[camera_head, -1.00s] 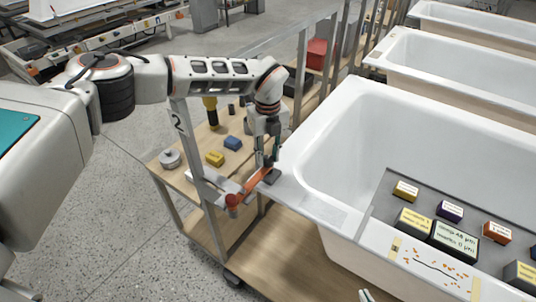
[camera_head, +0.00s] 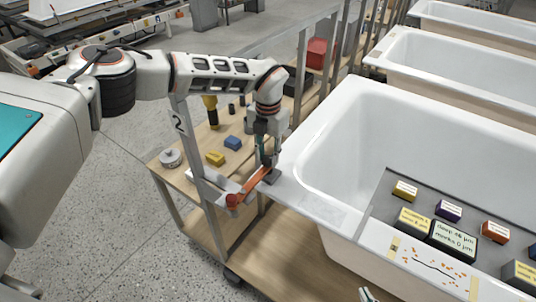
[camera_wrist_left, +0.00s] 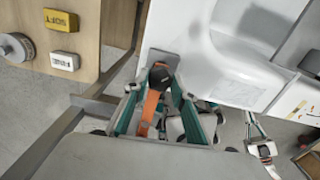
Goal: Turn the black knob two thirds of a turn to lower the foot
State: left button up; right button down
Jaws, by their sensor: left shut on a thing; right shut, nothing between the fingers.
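The black knob (camera_wrist_left: 160,75) shows in the left wrist view at the upper end of an orange bar, beside the white tub corner. My left gripper (camera_wrist_left: 160,84) is shut on it, with a teal-edged finger on either side. In the head view the left gripper (camera_head: 267,166) points down at the near left corner of the bathtub (camera_head: 318,205). It largely hides the knob there. The orange bar (camera_head: 255,184) runs from below it to a red round end (camera_head: 233,200). The foot cannot be made out. Only the tip of my right gripper (camera_head: 367,294) shows at the bottom edge, apart from the tub.
A wooden cart (camera_head: 197,182) left of the tub carries yellow (camera_head: 214,158) and blue (camera_head: 233,143) blocks and a grey round part (camera_head: 170,158). A metal post marked 2 (camera_head: 184,135) stands close to my left arm.

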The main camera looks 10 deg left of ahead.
pick_arm(q)
jog(key=m, duration=0.5)
jog(key=shift+m, duration=0.3)
jog(key=m, duration=0.5)
jog(key=shift+p, duration=0.4)
jog(key=m, duration=0.5)
jog(key=shift+m, duration=0.4)
jog(key=m+p, duration=0.1)
jog(key=m, duration=0.3)
jog(key=shift+m, duration=0.4)
jog(key=o, duration=1.1)
